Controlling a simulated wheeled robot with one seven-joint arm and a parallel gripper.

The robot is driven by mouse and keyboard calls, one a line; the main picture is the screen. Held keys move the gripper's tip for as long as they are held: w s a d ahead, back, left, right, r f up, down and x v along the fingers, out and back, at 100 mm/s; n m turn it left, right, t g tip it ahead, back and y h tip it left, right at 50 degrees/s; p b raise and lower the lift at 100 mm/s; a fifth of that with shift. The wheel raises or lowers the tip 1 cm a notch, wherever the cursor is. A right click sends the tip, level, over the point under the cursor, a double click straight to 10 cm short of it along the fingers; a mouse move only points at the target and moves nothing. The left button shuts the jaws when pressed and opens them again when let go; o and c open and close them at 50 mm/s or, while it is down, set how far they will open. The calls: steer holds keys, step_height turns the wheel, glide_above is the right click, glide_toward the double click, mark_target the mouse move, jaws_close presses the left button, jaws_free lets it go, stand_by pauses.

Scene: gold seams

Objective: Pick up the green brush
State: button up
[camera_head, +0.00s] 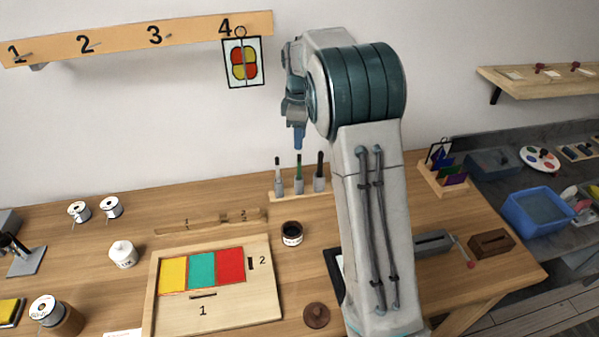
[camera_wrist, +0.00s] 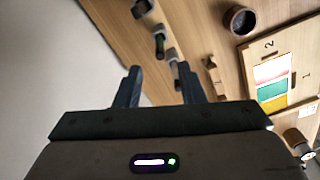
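The green brush (camera_head: 299,166) stands upright in the middle holder of a wooden rack (camera_head: 284,196), between a brush with a dark tip (camera_head: 278,172) on the left and a black brush (camera_head: 319,166) on the right. In the wrist view the green brush (camera_wrist: 160,45) lies beyond the fingertips, roughly in line with the gap between them. My gripper (camera_head: 298,142) hangs just above the green brush in the head view, apart from it. In the wrist view its two fingers (camera_wrist: 160,68) are spread with nothing held between them.
A dark jar (camera_head: 292,234) stands in front of the rack. A wooden board with yellow, teal and red panels (camera_head: 160,315) lies front left. My arm hides part of the table right of the rack. A colourful panel (camera_head: 245,63) hangs on peg 4.

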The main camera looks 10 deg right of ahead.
mark_target(299, 155)
step_height(299, 155, down, 10)
steer(key=shift+a+r+p, duration=0.1)
steer(key=shift+r+p, duration=0.1)
steer(key=shift+p, duration=0.75)
jaws_close()
